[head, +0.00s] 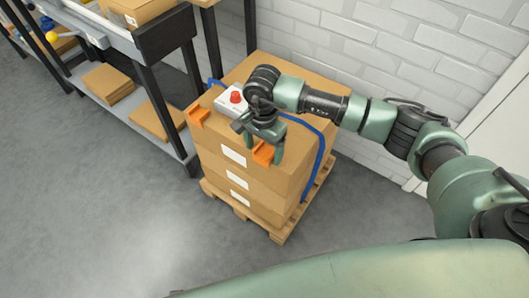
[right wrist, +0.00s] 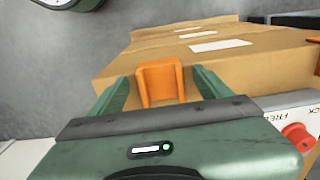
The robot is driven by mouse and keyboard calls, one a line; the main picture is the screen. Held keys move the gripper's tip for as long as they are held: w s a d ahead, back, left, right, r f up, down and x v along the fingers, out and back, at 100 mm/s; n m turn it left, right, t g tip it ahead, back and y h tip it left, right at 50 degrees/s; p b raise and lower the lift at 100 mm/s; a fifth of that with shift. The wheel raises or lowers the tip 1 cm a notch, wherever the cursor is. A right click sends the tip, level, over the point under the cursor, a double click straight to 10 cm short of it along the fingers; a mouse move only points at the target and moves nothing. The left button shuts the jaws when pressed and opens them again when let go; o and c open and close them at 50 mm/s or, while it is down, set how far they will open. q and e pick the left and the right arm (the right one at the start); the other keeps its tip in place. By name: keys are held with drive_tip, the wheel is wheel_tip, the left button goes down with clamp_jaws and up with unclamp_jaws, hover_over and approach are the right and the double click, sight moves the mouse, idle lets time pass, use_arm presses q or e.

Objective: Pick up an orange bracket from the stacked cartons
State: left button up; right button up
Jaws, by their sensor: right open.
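The stacked cartons (head: 210,148) stand on a wooden pallet by the white brick wall. One orange bracket (head: 263,154) sits at the near top edge of the stack, and a second orange bracket (head: 197,115) sits at the left corner. My right gripper (head: 265,149) is over the near bracket. In the right wrist view, this bracket (right wrist: 160,100) shows between the open fingers, with a gap on both sides. The cartons (right wrist: 235,68) lie around it. The bracket's lower part is hidden by the gripper body. My left gripper is out of view.
A metal shelf (head: 166,125) with cartons stands left. Grey floor (head: 110,210) is clear.

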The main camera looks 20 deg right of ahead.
drive_tip(key=c, duration=1.4)
